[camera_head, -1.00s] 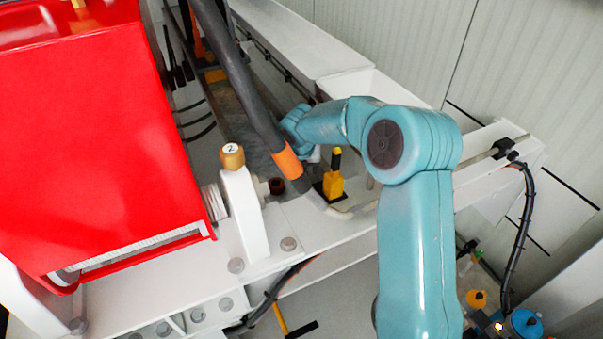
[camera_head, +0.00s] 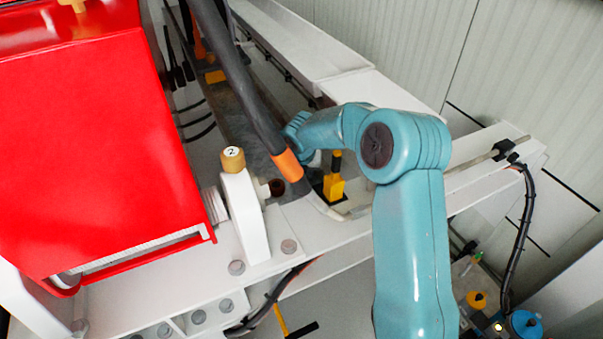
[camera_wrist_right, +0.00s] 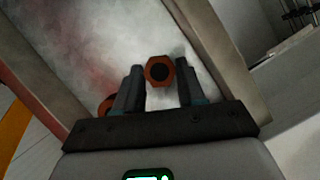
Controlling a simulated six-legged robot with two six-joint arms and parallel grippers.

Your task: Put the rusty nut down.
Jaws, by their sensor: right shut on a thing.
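A second rusty round piece (camera_wrist_right: 107,104) is partly hidden behind the left finger. In the head view my right arm reaches in behind a dark pipe, and its gripper and the nut are hidden. My left gripper is in neither view.
The dark pipe (camera_head: 235,70) with an orange band (camera_head: 287,165) slants across the head view. A yellow-and-black part (camera_head: 334,185) stands close to my arm. A white post with a gold cap marked 2 (camera_head: 232,160) and a big red housing (camera_head: 90,130) are at left.

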